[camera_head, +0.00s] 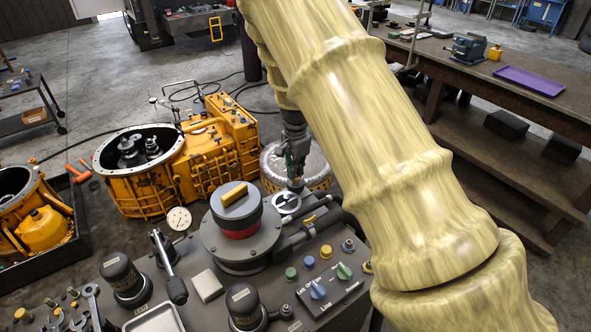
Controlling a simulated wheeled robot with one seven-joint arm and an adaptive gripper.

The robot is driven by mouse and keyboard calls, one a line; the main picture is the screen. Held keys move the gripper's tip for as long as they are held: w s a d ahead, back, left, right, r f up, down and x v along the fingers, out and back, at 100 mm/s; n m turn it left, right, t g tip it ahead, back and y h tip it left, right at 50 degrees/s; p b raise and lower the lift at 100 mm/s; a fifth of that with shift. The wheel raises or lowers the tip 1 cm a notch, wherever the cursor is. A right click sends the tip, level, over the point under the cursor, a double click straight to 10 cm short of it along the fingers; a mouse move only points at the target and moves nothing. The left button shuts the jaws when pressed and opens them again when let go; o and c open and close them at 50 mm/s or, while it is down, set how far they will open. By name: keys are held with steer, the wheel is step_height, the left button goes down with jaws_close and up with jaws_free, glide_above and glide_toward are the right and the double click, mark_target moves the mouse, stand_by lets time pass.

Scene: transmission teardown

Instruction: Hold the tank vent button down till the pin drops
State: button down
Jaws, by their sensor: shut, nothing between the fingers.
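My gripper (294,184) is shut and empty, pointing down at the right side of the grey round tank (238,241). The tank has a red band and a grey cap with a yellow bar. Just below the fingertips is a small round fitting with a pale face (287,203). I cannot tell whether the fingertips touch it. I cannot make out for sure which part is the vent button, and I cannot pick out the pin. My arm covers the right middle of the view.
A control box (331,288) with blue and green knobs stands right of the tank. A yellow gearbox housing (147,187) sits behind. A workbench (470,82) is at right.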

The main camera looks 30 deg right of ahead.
steer(key=shift+f, duration=0.3)
steer(key=shift+f, duration=0.35)
steer(key=shift+s+f, duration=0.1)
steer(key=shift+f, duration=0.1)
stand_by(2.1)
steer(key=shift+r, duration=0.15)
steer(key=shift+r+p, duration=2.65)
steer(key=shift+r, duration=0.8)
